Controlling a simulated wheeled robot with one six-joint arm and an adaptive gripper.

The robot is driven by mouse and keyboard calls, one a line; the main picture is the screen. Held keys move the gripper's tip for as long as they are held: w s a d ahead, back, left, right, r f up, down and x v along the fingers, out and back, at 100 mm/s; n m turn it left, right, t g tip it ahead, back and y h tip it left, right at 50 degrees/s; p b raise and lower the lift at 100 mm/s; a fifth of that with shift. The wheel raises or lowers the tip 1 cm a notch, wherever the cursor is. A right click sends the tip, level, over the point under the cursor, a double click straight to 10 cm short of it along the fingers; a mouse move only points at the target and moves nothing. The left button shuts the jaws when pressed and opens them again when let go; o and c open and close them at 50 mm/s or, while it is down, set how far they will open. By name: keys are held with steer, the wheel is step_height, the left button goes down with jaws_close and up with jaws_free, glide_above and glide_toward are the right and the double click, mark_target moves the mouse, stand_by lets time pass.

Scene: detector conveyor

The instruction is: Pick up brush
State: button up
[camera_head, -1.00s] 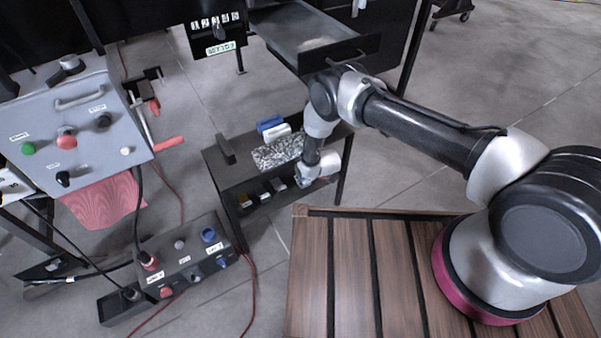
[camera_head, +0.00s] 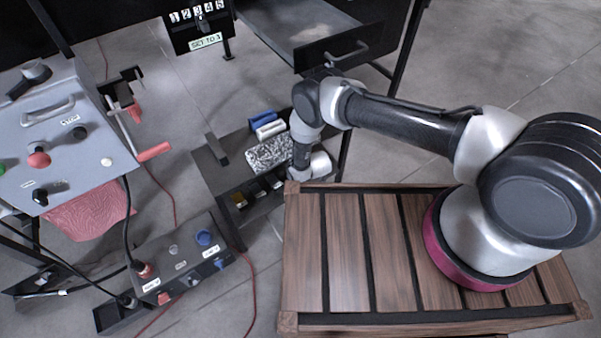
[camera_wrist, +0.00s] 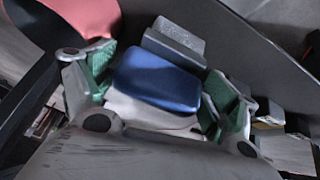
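The brush (camera_head: 265,121), with a blue body and a white part, lies on the small dark table (camera_head: 214,179), behind a speckled grey-white patch. In the wrist view the blue body (camera_wrist: 158,78) shows between the two green-padded fingers of my gripper (camera_wrist: 163,92), with white below it. The fingers are spread, with one on each side of the brush in this view. Contact with it cannot be made out. In the head view my wrist is at the table's right side, and the fingertips are hidden or too small to tell.
A dark upright block (camera_head: 216,150) stands on the table's left part. Small items sit on the shelf below. A grey control panel (camera_head: 60,135) and a button box (camera_head: 185,262) are at left. An open drawer (camera_head: 305,35) is behind the table.

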steer(key=c, duration=0.5)
steer(key=shift+r, duration=0.5)
steer(key=v, duration=0.2)
steer(key=shift+r, duration=0.45)
steer(key=s+d, duration=0.4)
steer(key=s, duration=0.3)
steer(key=s+d, duration=0.4)
steer(key=s, duration=0.4)
